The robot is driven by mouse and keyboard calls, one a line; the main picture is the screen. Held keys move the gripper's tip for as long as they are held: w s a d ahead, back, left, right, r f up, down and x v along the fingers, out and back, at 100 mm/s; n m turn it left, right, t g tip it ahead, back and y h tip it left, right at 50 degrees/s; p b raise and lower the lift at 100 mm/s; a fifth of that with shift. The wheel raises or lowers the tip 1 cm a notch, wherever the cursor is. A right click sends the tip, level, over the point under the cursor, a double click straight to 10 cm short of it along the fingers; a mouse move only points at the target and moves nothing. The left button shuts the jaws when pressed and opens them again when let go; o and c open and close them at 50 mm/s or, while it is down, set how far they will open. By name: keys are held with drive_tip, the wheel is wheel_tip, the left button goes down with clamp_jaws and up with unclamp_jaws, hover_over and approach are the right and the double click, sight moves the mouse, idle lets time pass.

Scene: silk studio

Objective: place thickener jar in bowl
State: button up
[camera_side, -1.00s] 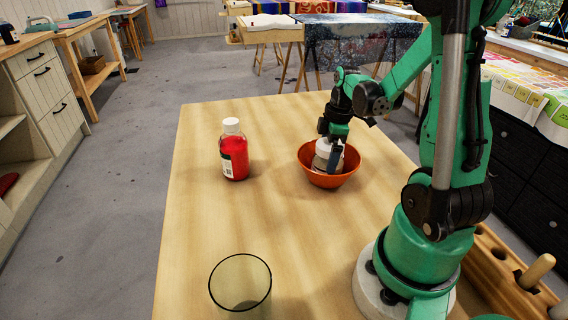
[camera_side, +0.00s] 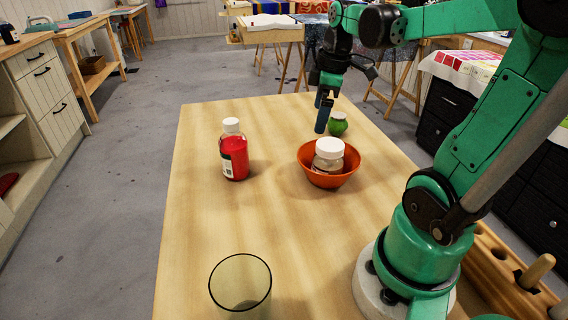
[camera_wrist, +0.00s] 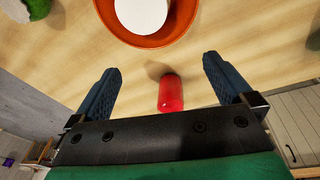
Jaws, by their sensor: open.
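The thickener jar (camera_side: 328,153), clear with a white lid, sits inside the orange bowl (camera_side: 347,178), leaning slightly. The wrist view shows its white lid (camera_wrist: 142,12) within the bowl rim (camera_wrist: 187,30) at the top. My gripper (camera_side: 325,118) is raised above the table, behind the bowl and clear of it in the side view. Its two blue fingers (camera_wrist: 160,85) are spread with nothing held between them.
A red bottle with a white cap (camera_side: 234,152) stands left of the bowl. A green jar (camera_side: 338,124) stands behind the bowl, close to my gripper in the picture. An empty glass (camera_side: 240,284) stands at the front. The table's left middle is clear.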

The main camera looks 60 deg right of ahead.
drive_tip(key=w+a+f+m+t, duration=0.1)
drive_tip(key=w+a+m+t, duration=0.2)
drive_tip(key=a, duration=1.3)
drive_tip(key=shift+a+f+m+t, duration=0.25)
drive_tip(key=shift+f+m+t, duration=0.15)
drive_tip(key=shift+m+t, duration=0.75)
